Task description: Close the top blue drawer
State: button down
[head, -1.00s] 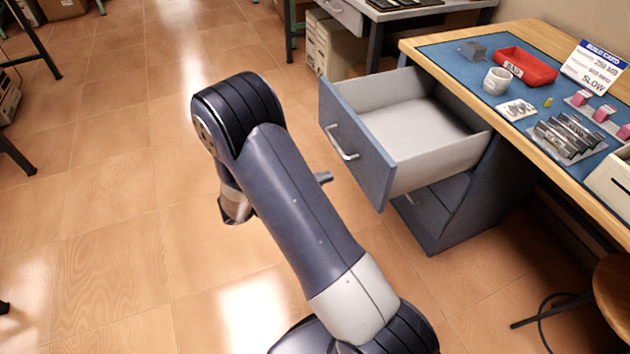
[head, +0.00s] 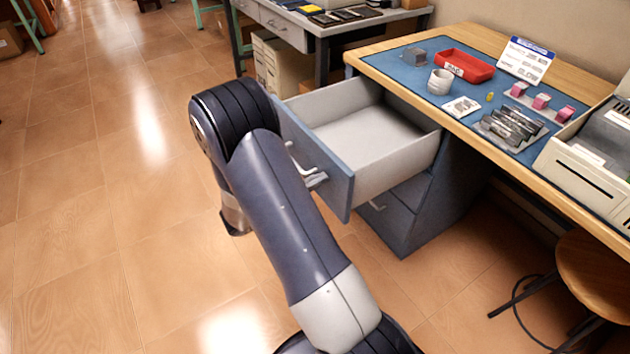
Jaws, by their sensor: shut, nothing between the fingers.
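The top blue drawer (head: 342,188) is pulled well out from the blue cabinet under the workbench. Its pale grey inside (head: 372,140) looks empty. A silver handle (head: 297,161) sits on its blue front, partly hidden behind my arm. The tip of my gripper (head: 317,180) shows past the edge of my arm, just by the lower end of the handle. It is shut and empty. I cannot tell whether it touches the drawer front. The rest of my gripper is hidden by my arm.
A lower blue drawer (head: 390,212) looks shut. A stool (head: 595,275) stands at right. Tiled floor at left is clear.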

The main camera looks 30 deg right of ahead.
jog(key=shift+d, duration=0.1)
jog(key=d+b, duration=0.1)
jog(key=d, duration=0.9)
jog(key=d+b, duration=0.1)
jog(key=d, duration=1)
jog(key=w+d+b, duration=0.1)
jog(key=d, duration=0.9)
jog(key=shift+d, duration=0.85)
jog(key=shift+r, duration=0.15)
jog(key=shift+d, duration=0.1)
jog(key=shift+w, duration=0.1)
jog(key=shift+a+b, duration=0.3)
jog(key=shift+a, duration=0.1)
jog(key=a, duration=0.9)
jog(key=a+p, duration=0.1)
jog(key=a, duration=0.3)
jog(key=shift+s+a, duration=0.3)
jog(key=shift+a, duration=0.05)
jog(key=shift+d, duration=0.1)
